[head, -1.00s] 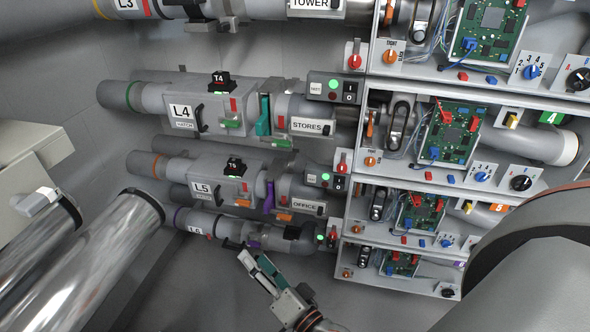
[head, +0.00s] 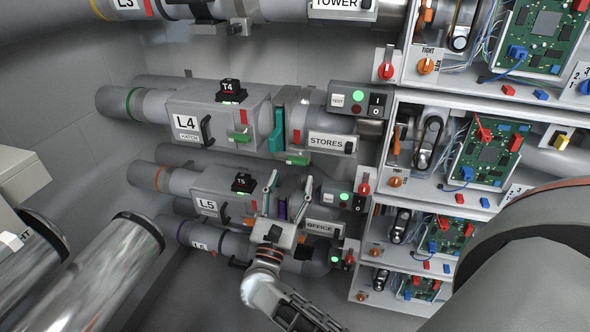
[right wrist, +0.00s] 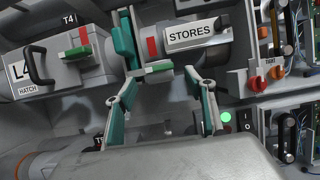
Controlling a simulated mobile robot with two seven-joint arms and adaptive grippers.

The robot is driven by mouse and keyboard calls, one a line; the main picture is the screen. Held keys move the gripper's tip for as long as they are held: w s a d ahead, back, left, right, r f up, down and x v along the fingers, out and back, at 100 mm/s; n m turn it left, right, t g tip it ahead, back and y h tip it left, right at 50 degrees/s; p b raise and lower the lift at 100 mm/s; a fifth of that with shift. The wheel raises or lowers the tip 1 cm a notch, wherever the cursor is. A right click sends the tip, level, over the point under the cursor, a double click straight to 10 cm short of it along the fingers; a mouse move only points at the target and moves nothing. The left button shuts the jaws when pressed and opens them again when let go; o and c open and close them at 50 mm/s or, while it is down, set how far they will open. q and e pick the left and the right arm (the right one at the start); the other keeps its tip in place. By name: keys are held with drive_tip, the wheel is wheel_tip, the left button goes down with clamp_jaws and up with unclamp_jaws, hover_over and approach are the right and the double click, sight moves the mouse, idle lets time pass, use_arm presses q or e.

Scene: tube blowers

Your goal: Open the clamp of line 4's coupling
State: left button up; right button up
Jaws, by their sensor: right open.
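Line 4's pipe carries the L4 hatch housing (head: 206,121) and the STORES label (head: 331,143). Between them is its coupling, with an upright teal piece (head: 277,130) and a green-edged clamp lever (head: 298,158) below. In the right wrist view, the teal piece (right wrist: 123,42) stands left of the red mark, and the green lever (right wrist: 152,69) lies nearly level. My right gripper (head: 288,183) is open and empty, fingers pointing up, below the lever and in front of line 5. In the wrist view, its fingertips (right wrist: 161,78) lie either side of the lever's right end. My left gripper is not in view.
Line 5's housing (head: 222,190) and OFFICE label (head: 320,228) are close around my gripper. Racks with circuit boards (head: 490,153) fill the right.

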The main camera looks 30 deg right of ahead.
sight(290, 158)
drive_tip(key=shift+x, duration=2)
clamp_jaws()
drive_tip(key=shift+w, duration=0.1)
